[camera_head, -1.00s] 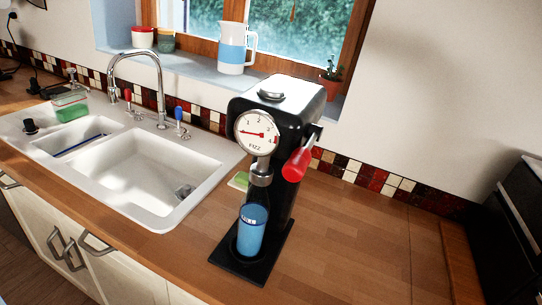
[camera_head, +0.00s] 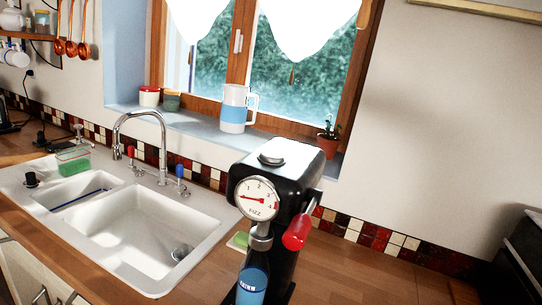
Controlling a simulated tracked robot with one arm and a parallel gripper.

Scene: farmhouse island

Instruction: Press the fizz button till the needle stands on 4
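A black fizz machine (camera_head: 291,191) stands on the wooden counter right of the sink. Its round white dial (camera_head: 257,198) is marked FIZZ, with numbers 1 to 4. The red needle points to the left, at the low end of the scale, away from the 4. A silver round button (camera_head: 271,159) sits on the machine's top. A red-handled lever (camera_head: 297,232) is on its right side. A bottle with blue contents (camera_head: 252,286) stands under the nozzle, its lower part cut off by the frame edge. My gripper is not in view.
A white double sink (camera_head: 135,232) with a chrome tap (camera_head: 162,150) lies to the left. A white and blue jug (camera_head: 234,108) and a potted plant (camera_head: 328,138) stand on the windowsill behind. The counter right of the machine (camera_head: 355,278) is clear.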

